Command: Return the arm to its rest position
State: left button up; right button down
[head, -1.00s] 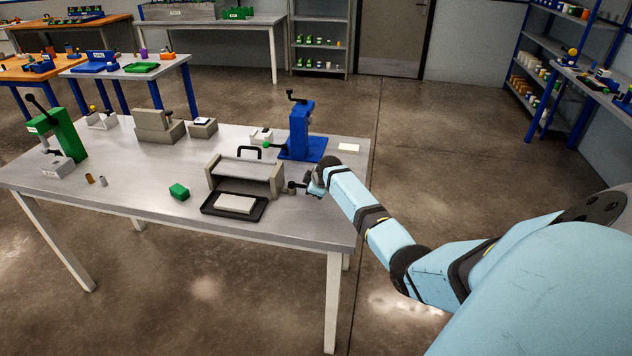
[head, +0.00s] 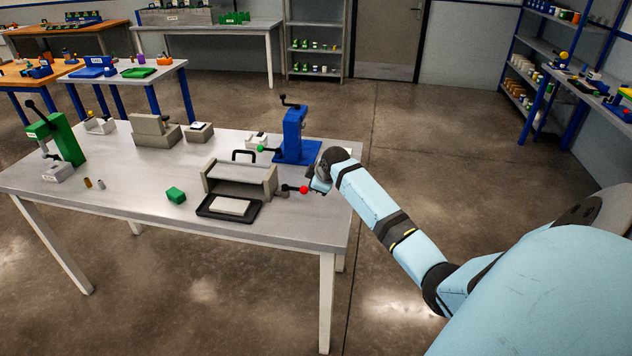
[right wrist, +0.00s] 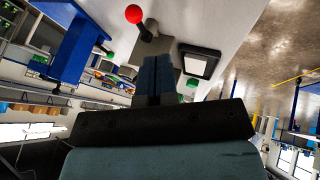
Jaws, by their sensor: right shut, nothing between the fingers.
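My right arm reaches in from the right in the head view. Its gripper (head: 318,186) is at the right end of the table, just right of a red ball knob (head: 303,189) on the grey resin bath (head: 238,182). In the right wrist view my fingers (right wrist: 154,77) are together with nothing between them. The red knob (right wrist: 134,14) shows beyond them, apart from the fingertips. A black tray (head: 229,206) with a pale slab stands in front of the bath. My left gripper is not in view.
A blue press (head: 294,138) stands behind my right gripper. A green block (head: 176,195) lies left of the tray, and a green press (head: 62,140) stands at the table's left end. The floor (head: 440,130) right of the table is clear.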

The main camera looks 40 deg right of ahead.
jog(key=shift+w+d+f, duration=0.1)
jog(key=shift+f, duration=0.05)
dwell(0.3)
jog(key=s+a+f+t, duration=0.1)
jog(key=s+a+f, duration=0.55)
jog(key=a, duration=0.25)
jog(key=s+a+f+t, duration=0.1)
jog(key=s+a+f, duration=0.5)
jog(key=a+f, duration=0.25)
jog(key=s+a+r+m+t+y, duration=0.1)
jog(key=s+a+m+y, duration=0.3)
jog(key=s+a, duration=1.6)
jog(key=shift+a+r+t, duration=0.3)
jog(key=shift+a+t, duration=0.4)
jog(key=shift+a, duration=0.15)
jog(key=shift+s, duration=0.1)
